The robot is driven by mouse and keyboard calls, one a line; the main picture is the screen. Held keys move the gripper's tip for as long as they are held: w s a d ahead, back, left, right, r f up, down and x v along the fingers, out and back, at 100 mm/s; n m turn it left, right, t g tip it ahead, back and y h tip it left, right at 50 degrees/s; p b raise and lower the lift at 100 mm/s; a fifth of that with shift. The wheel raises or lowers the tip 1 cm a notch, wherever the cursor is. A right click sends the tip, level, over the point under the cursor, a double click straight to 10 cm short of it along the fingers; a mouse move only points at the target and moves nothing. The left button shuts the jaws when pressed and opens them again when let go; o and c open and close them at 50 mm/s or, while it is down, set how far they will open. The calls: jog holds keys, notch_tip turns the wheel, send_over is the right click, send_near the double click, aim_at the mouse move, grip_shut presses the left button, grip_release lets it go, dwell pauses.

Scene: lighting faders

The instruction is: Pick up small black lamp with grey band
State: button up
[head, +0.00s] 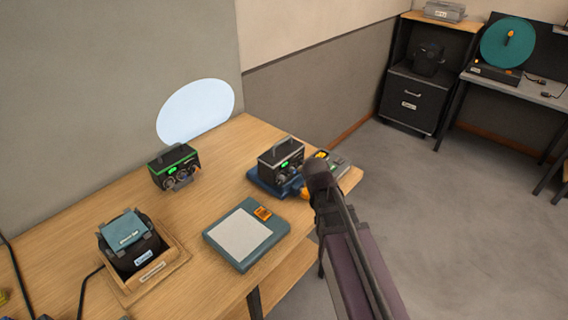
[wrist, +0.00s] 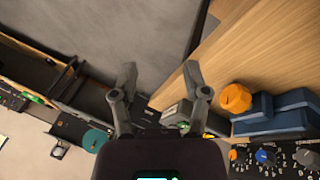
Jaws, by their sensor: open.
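Two small black box-shaped units with handles stand on the wooden table in the head view. One unit (head: 281,156) has grey edging and sits on a blue base (head: 262,182); it best fits the black lamp with grey band, but I cannot be sure. The other unit (head: 174,167) has green edging and stands further left. My gripper (wrist: 160,78) is open in the wrist view, with nothing between its fingertips. In the head view my arm reaches past the table's right end, near the blue base; the fingers cannot be made out there.
A teal flat box (head: 246,234) lies on the table's front. A black device with a teal top (head: 125,229) sits in a wooden tray (head: 178,262). An orange knob (wrist: 236,98) on blue blocks shows near my gripper. A cabinet (head: 410,100) stands across open floor.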

jog(key=w+a+r+m+t+h+p, duration=0.1)
jog(key=w+a+r+t+h, duration=0.1)
jog(key=w+a+r, duration=0.3)
jog(key=w+a+r+m+t+h+p, duration=0.1)
jog(key=w+a+r+t, duration=0.1)
jog(key=a, duration=0.4)
jog(key=m+t+h+p, duration=0.2)
jog(key=t+p, duration=0.1)
jog(key=t, duration=0.2)
send_near(281, 142)
jog(key=s+a, duration=0.2)
jog(key=a, duration=0.1)
jog(key=shift+w+d+r, duration=0.1)
jog(key=shift+d+r, duration=0.05)
jog(key=shift+r, duration=0.35)
jog(key=shift+w+d+f+b, duration=0.1)
jog(key=shift+b, duration=0.2)
jog(key=b+x, duration=0.2)
jog(key=x, duration=0.5)
jog(key=shift+f+b, duration=0.2)
jog(key=shift+b, duration=0.2)
jog(key=shift+w+d+f, duration=0.15)
jog(key=shift+w+d, duration=0.25)
jog(key=shift+d, duration=0.1)
jog(key=shift+b+x, duration=1)
jog(key=shift+x, duration=1.6)
